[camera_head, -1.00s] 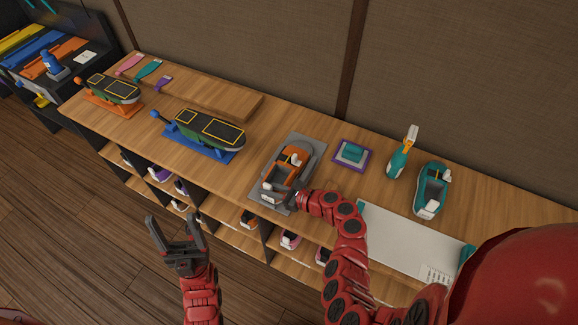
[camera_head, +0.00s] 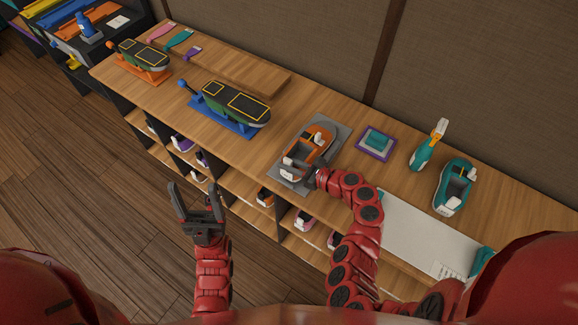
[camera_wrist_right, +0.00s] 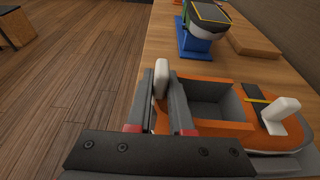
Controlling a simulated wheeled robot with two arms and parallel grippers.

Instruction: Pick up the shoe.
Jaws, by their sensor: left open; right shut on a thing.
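The orange shoe (camera_head: 321,137), with a grey inside, a yellow strap and white parts, is over a grey mat (camera_head: 343,131) on the wooden counter. It also shows close up in the right wrist view (camera_wrist_right: 225,129). My right gripper (camera_wrist_right: 161,82) is shut on the shoe's near end, with a white tab between its fingers. In the head view the right gripper (camera_head: 299,174) partly covers that end. I cannot tell if the shoe touches the mat. My left gripper (camera_head: 196,203) is open and empty, in front of the counter over the floor.
A similar teal shoe (camera_head: 455,187), a teal spray bottle (camera_head: 427,148) and a purple-edged pad (camera_head: 377,142) are to the right. A dark-topped object on a blue stand (camera_head: 222,119) and another on an orange stand (camera_head: 141,70) are left. Shelves with shoes are below.

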